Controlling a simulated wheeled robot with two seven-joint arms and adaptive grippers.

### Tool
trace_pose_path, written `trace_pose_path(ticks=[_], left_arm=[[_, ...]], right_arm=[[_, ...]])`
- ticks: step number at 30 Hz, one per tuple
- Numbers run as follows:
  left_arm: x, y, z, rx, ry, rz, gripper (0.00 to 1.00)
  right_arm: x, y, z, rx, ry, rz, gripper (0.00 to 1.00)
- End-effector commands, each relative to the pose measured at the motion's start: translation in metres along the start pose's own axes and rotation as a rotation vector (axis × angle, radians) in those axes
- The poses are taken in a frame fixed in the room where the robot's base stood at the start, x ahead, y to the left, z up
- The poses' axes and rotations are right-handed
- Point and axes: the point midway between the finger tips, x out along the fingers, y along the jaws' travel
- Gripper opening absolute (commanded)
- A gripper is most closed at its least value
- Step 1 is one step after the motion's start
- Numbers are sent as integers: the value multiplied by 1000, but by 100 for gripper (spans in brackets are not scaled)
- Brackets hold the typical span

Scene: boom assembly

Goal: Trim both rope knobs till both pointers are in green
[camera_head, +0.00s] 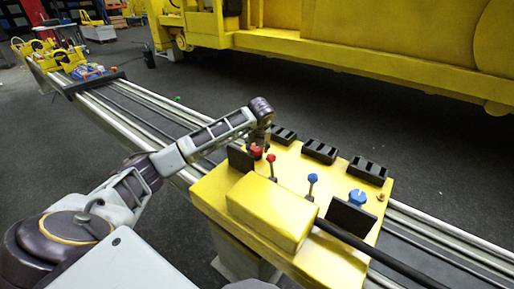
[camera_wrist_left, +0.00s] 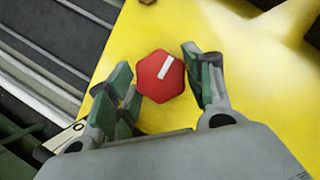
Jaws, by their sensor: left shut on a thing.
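A yellow panel box (camera_head: 226,192) sits across the rails. On its left is a red knob (camera_head: 256,153); in the left wrist view it is a red hexagonal knob (camera_wrist_left: 160,77) with a white mark slanting to the upper right. My left gripper (camera_head: 260,142) reaches down over this knob; in the wrist view its green-padded fingers (camera_wrist_left: 163,84) are closed on either side of it. A blue knob (camera_head: 357,197) stands at the right end of the panel, with nothing on it. The pointers and any green zones cannot be made out. My right gripper is out of view.
A small red-topped lever (camera_head: 271,158) stands just beside the red knob, and a blue-topped one (camera_head: 312,178) farther right. Black slotted blocks (camera_head: 320,151) line the far edge. A raised yellow cover (camera_head: 272,210) and black upright plates (camera_head: 350,216) stand nearby.

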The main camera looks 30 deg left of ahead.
Motion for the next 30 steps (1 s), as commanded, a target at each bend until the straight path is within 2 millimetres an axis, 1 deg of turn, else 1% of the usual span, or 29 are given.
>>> trace_pose_path(ticks=[8, 9, 13, 14, 25, 30], left_arm=[[-2, 0, 2, -2, -3, -2, 28], [-2, 0, 2, -2, -3, -2, 54], [-1, 0, 1, -1, -2, -2, 71], [-1, 0, 1, 0, -2, -1, 73], [-1, 0, 0, 1, -1, -1, 73], [-8, 0, 1, 1, -1, -1, 73]], right_arm=[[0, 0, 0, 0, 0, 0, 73], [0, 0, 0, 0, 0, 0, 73], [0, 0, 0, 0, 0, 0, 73], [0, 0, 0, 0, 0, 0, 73], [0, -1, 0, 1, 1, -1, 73], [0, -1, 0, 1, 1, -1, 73]])
